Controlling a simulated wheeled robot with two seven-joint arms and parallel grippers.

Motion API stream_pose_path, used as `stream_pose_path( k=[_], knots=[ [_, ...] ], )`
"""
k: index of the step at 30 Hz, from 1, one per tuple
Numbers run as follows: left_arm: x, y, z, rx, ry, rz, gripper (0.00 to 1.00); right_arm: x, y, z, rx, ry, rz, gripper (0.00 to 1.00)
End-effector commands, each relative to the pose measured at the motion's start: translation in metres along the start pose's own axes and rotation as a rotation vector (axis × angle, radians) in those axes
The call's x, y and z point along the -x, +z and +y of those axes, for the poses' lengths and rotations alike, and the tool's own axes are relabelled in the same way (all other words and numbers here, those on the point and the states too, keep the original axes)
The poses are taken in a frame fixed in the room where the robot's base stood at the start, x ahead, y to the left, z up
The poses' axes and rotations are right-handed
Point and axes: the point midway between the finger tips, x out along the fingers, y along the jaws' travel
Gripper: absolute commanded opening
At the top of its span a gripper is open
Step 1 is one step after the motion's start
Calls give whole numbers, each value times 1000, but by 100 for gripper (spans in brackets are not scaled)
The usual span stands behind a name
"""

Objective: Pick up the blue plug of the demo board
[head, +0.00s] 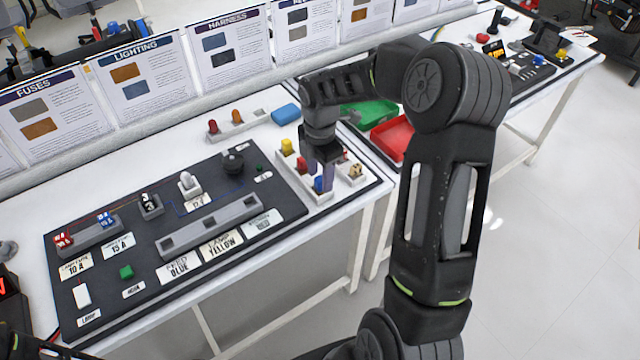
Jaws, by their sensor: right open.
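The blue plug (319,185) stands in a small white tray (319,197) at the right end of the dark demo board (140,262). My right gripper (320,174) points down over the tray with its jaws open. Its fingers are at the blue plug, and one partly hides it. I cannot tell whether they touch it. A red plug (302,165) and a yellow plug (287,146) stand in the same tray, behind the blue one. My left gripper cannot be made out.
A second small holder (352,180) with a tan piece stands just right of the tray. A blue block (286,113), a green bin (368,113) and a red bin (391,138) lie behind. A grey slotted strip (210,225) crosses the board. Upright info cards line the back.

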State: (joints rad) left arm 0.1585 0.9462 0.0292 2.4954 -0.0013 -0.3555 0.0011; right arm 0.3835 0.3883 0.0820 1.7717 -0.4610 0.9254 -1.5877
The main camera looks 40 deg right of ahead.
Motion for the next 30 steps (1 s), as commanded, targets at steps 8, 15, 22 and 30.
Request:
stream_pose_path(
  k=[8, 15, 22, 30],
  knots=[
    [3, 0, 1, 0, 0, 0, 36, -23, 0, 0, 0, 0, 0, 47],
    [3, 0, 1, 0, 0, 0, 36, -23, 0, 0, 1, 0, 0, 47],
    [3, 0, 1, 0, 0, 0, 36, -23, 0, 0, 1, 0, 0, 47],
    [3, 0, 1, 0, 0, 0, 36, -23, 0, 0, 1, 0, 0, 30]
  ],
)
